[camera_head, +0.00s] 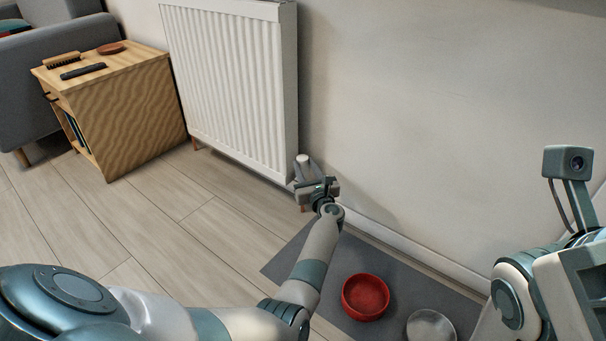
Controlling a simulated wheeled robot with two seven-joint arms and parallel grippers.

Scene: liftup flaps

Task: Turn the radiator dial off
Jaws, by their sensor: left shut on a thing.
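The white radiator (228,80) stands against the wall, left of centre. Its dial (302,160) is a small pale knob at the radiator's lower right corner. My left gripper (306,178) is at the dial, its fingers shut on it. The gripper and wrist hide most of the dial and its valve, so its setting cannot be read. My right arm shows at the right edge; its gripper is not in view.
A wooden side table (120,110) with a brush, a dark remote and a small dish stands left of the radiator, beside a grey sofa (50,88). A red bowl (365,297) and a metal bowl (430,326) sit on a grey mat (315,262).

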